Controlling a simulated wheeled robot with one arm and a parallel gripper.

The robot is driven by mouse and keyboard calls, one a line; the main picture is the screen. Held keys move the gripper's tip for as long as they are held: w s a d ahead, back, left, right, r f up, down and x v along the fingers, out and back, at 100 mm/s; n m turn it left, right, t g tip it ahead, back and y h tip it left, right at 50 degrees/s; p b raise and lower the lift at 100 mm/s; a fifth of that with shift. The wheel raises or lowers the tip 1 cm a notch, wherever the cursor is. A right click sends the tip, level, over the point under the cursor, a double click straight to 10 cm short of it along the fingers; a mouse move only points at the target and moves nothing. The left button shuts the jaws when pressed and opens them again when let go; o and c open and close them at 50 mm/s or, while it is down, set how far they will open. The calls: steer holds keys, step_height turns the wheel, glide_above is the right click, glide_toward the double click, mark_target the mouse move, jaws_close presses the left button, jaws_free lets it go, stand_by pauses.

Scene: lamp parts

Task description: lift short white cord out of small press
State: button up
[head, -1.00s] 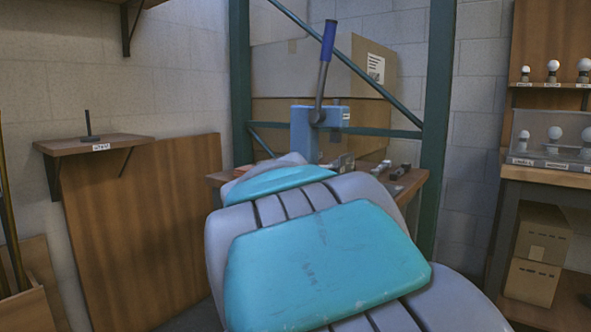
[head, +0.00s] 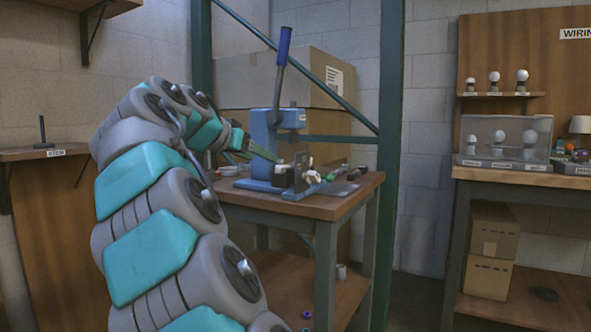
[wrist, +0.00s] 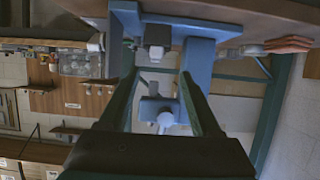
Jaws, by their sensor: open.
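The small press (head: 264,135) is blue with a tall lever and stands on a wooden table at the back. My gripper (head: 262,155) is at the left side of the press, partly overlapping its frame in the head view. In the wrist view my gripper (wrist: 160,78) has its two dark green fingers apart, with nothing clearly held between them. The press (wrist: 196,62) fills the view beyond the fingertips, turned upside down. I cannot make out the short white cord for certain. A small white piece (head: 312,177) shows at the right of the press, beside a dark upright plate.
The wooden table (head: 330,207) carries dark small tools at its right. A green post (head: 391,130) stands just right of it. A cardboard box (head: 315,80) is behind the press. Shelves with bulbs (head: 494,77) are at far right. Open floor lies between the tables.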

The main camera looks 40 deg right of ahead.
mark_target(278, 167)
steer(key=x, duration=0.7)
steer(key=shift+s+f+b, duration=0.25)
steer(key=shift+s+b, duration=0.05)
steer(key=shift+s, duration=0.05)
steer(key=shift+w+d+f, duration=0.1)
steer(key=shift+w+d, duration=0.1)
steer(key=shift+d, duration=0.2)
steer(key=shift+c, duration=0.2)
jaws_close()
